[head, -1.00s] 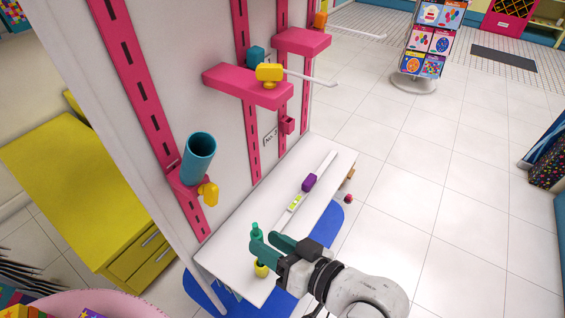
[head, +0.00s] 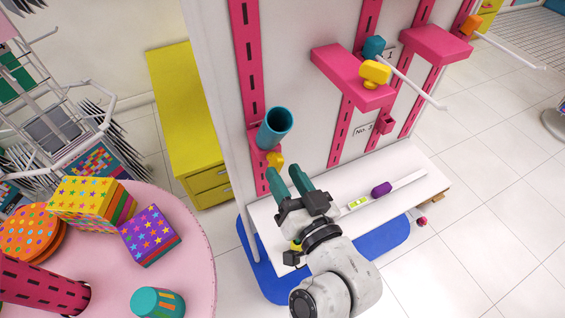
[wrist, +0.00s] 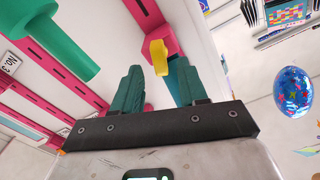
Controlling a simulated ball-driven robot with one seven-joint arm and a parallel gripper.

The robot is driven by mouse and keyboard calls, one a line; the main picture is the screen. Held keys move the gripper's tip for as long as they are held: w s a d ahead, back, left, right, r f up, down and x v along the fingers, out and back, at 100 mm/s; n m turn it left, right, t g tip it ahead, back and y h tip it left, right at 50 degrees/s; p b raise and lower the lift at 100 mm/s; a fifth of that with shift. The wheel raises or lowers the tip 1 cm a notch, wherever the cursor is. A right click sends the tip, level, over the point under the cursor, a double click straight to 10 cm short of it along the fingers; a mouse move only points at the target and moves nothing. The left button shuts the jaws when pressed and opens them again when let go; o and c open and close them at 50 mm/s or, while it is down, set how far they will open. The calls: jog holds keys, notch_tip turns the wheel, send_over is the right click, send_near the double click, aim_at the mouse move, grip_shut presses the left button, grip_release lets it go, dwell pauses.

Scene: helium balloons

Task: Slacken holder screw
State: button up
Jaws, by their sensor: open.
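The holder screw is a yellow knob (head: 275,159) on a pink holder at the wall strip, just below a teal tube (head: 276,127). My gripper (head: 285,172) has its two green fingers apart and empty, pointing up the panel just below the knob. In the wrist view the knob (wrist: 159,57) shows in the gap between the open fingertips (wrist: 158,75). Whether a finger touches it cannot be told. The tube is partly hidden behind a finger there.
A white bench (head: 403,191) below carries a level (head: 358,203) and a purple block (head: 381,188). Pink shelves (head: 340,75) jut out at right. A pink round table (head: 190,235) with boxes stands at left. A balloon (wrist: 293,92) floats at the wrist view's right.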

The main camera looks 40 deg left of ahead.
aim_at(275, 162)
jog(key=shift+x, duration=1.25)
jog(key=shift+c, duration=0.3)
grip_shut()
